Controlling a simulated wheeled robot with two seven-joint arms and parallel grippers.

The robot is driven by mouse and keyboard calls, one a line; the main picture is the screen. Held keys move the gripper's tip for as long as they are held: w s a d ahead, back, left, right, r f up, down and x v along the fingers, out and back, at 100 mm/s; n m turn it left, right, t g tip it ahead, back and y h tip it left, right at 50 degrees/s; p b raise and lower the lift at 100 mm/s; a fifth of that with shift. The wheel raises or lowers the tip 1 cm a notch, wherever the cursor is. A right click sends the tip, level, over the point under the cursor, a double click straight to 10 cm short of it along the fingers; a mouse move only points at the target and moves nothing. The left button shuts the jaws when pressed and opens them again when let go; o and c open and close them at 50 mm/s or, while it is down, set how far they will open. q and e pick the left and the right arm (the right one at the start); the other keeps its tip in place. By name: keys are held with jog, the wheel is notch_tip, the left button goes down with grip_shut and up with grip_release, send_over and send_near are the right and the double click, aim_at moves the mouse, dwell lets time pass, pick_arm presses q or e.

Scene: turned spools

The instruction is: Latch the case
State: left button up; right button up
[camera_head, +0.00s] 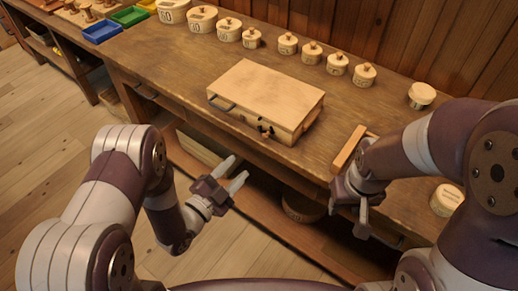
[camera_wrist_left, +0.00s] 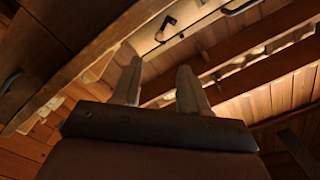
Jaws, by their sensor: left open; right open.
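The pale wooden case (camera_head: 268,88) lies on the workbench with its lid down. A dark handle (camera_head: 221,104) is on its front side, toward the left. A small dark latch (camera_head: 265,130) is on the front side near the right corner; I cannot tell how its parts sit. My left gripper (camera_head: 234,172) is open and empty, in front of the bench edge and below the case. In the left wrist view its two fingers (camera_wrist_left: 157,75) are apart, with a dark latch piece (camera_wrist_left: 166,26) beyond them. My right gripper (camera_head: 348,212) is open and empty near the bench's front edge, right of the case.
Several round lidded boxes (camera_head: 287,43) line the back of the workbench (camera_head: 170,60). Blue (camera_head: 102,31) and green (camera_head: 129,16) trays stand at the far left. A wooden bar (camera_head: 348,147) lies near my right arm. Bench top left of the case is clear.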

aim_at(265, 138)
pick_arm(q)
jog(key=x, duration=1.1)
jog(key=shift+w+d+f, duration=0.1)
jog(key=shift+w+d, duration=0.1)
jog(key=shift+w, duration=0.15)
grip_shut()
